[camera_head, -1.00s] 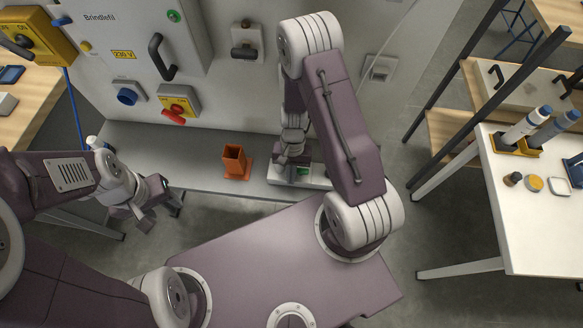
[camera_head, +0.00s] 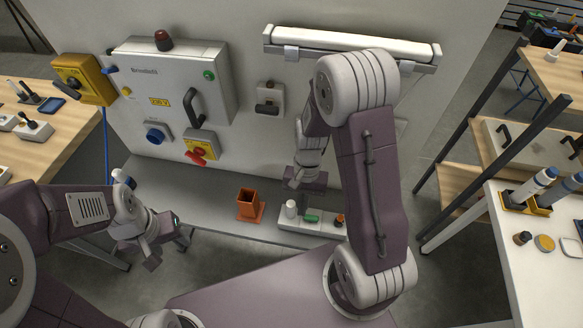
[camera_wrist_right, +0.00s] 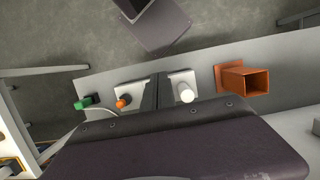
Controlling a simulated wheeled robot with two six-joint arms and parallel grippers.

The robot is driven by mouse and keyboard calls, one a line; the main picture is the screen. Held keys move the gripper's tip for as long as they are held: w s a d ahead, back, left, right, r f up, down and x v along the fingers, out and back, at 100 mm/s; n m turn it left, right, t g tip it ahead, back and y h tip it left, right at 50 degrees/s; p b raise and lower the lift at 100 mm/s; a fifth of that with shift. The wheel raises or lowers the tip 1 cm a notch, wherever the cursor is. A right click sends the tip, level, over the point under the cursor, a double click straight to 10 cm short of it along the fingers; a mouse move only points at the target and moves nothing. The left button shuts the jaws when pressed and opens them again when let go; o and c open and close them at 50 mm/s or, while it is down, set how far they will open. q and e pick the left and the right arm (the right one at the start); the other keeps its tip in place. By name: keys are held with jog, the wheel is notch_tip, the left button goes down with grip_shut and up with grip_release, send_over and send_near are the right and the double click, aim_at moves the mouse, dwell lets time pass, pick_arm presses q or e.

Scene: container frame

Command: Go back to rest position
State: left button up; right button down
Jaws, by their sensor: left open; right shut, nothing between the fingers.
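My left gripper (camera_head: 152,254) is open and empty at the lower left of the head view, in front of the shelf's left end. My right gripper (camera_head: 303,201) is shut and empty, above the grey shelf (camera_head: 205,202) in front of the wall panel. Its shut dark fingers (camera_wrist_right: 158,92) hang in the middle of the right wrist view. My right upper arm hides part of the shelf's right end.
An orange square holder (camera_head: 249,206) stands on the shelf left of the tray. A control cabinet (camera_head: 172,85) with a black handle and a red switch (camera_head: 198,154) is on the panel. A lamp bar (camera_head: 350,46) is behind my right arm. A white table (camera_head: 535,270) is at right.

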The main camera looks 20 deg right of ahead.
jog(key=shift+w, duration=0.1)
jog(key=r+n+t+b, duration=0.1)
jog(key=n, duration=0.1)
jog(key=s+n+t+h+b, duration=0.1)
jog(key=n+b, duration=0.1)
jog(key=s+d+r+n+t+b, duration=0.1)
jog(key=n+b, duration=0.1)
jog(key=shift+d+r+t, duration=0.1)
jog(key=shift+r+t, duration=0.2)
jog(key=shift+t, duration=0.1)
jog(key=shift+s, duration=0.1)
dwell(0.4)
dwell(0.8)
